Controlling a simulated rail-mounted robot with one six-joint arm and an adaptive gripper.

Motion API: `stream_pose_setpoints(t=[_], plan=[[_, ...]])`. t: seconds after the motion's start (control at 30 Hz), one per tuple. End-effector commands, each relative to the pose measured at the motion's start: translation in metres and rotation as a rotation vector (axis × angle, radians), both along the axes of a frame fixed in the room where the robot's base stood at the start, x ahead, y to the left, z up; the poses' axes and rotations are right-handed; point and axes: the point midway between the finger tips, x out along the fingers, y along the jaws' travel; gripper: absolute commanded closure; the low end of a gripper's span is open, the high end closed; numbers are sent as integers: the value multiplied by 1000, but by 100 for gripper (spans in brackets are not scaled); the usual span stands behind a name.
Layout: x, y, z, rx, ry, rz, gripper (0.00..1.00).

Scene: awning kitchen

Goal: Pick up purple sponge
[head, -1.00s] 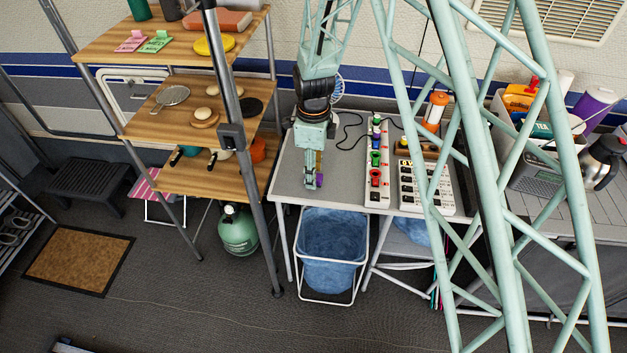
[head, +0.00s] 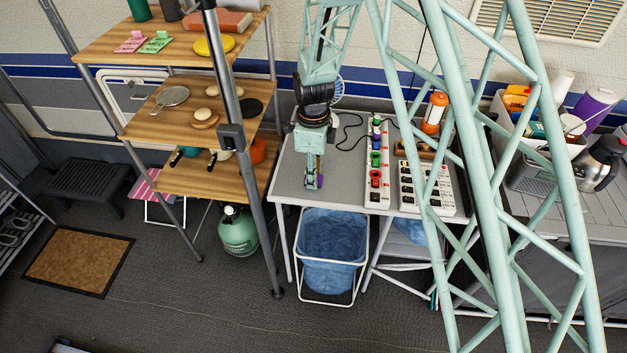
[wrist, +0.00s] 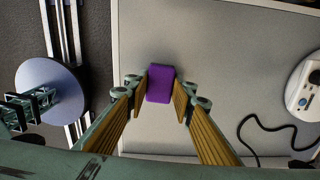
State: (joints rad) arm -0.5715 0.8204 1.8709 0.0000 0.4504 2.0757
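The purple sponge (wrist: 160,84) is a small block between my two fingertips in the wrist view. My gripper (wrist: 161,96) has a yellow-brown ribbed pad against each side of it, and I see no clear gap. In the head view, my gripper (head: 314,183) points down low over the left part of the grey table (head: 340,177), and purple shows at its tips. The gripper hides most of the sponge there. Whether the sponge still touches the table cannot be told.
A white power strip (head: 376,190) and a wider white socket block (head: 424,190) stand right of my gripper. A black cable (wrist: 252,140) lies on the table. Wooden shelves (head: 215,180) are to the left. A blue bin (head: 331,240) stands below the front edge.

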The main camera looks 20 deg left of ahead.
Motion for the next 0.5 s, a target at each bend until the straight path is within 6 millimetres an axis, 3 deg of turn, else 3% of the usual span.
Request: stream_pose_setpoints(t=[0.5], plan=[[0,0,3,0,0,0,85]])
